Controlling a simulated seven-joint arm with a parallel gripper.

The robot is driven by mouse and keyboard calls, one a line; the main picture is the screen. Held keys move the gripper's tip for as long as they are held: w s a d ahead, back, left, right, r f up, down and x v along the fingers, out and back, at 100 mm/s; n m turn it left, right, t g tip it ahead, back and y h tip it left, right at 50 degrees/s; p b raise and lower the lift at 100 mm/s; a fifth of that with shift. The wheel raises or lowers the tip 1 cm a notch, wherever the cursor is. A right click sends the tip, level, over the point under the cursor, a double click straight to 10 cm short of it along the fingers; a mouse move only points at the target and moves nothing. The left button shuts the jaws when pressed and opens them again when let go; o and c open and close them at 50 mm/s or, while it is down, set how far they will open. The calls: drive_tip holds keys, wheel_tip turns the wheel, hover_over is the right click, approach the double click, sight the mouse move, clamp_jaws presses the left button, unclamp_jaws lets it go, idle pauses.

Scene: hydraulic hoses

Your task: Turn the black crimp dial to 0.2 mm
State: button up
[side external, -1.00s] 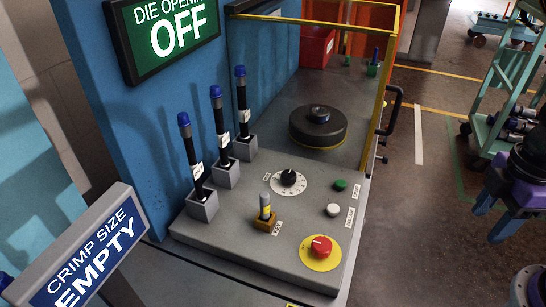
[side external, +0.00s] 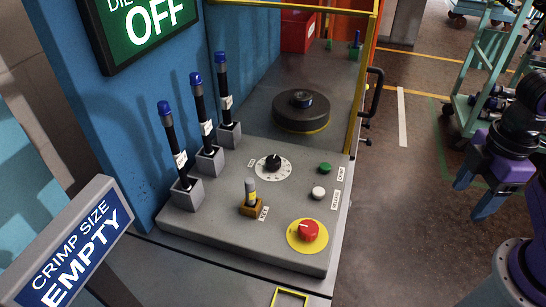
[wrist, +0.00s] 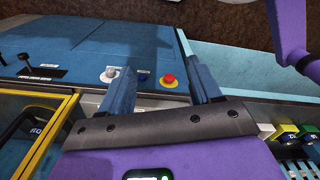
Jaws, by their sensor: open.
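The black crimp dial (side external: 273,161) sits on a round white scale plate on the grey control panel (side external: 225,220) in the side external view. Its scale marks are too small to read. My gripper (side external: 474,200), purple with blue fingers, is at the right, well apart from the dial and over the floor side. In the wrist view my gripper (wrist: 163,82) shows two blue fingers spread apart with nothing held between them. I cannot make out the dial in the wrist view.
A black round die (side external: 301,110) and yellow frame (side external: 362,90) are behind.

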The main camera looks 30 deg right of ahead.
drive_tip(key=w+a+r+m, duration=0.3)
drive_tip(key=w+a+m, duration=0.1)
drive_tip(key=w+a, duration=0.5)
drive_tip(key=w+a+r+m, duration=0.3)
drive_tip(key=w+a, duration=0.3)
drive_tip(key=w, duration=0.5)
drive_tip(key=m, duration=0.7)
approach(273, 159)
wheel_tip(273, 159, down, 9)
drive_tip(key=shift+a+r, duration=0.1)
drive_tip(key=shift+w, duration=0.1)
drive_tip(key=c, duration=1.1)
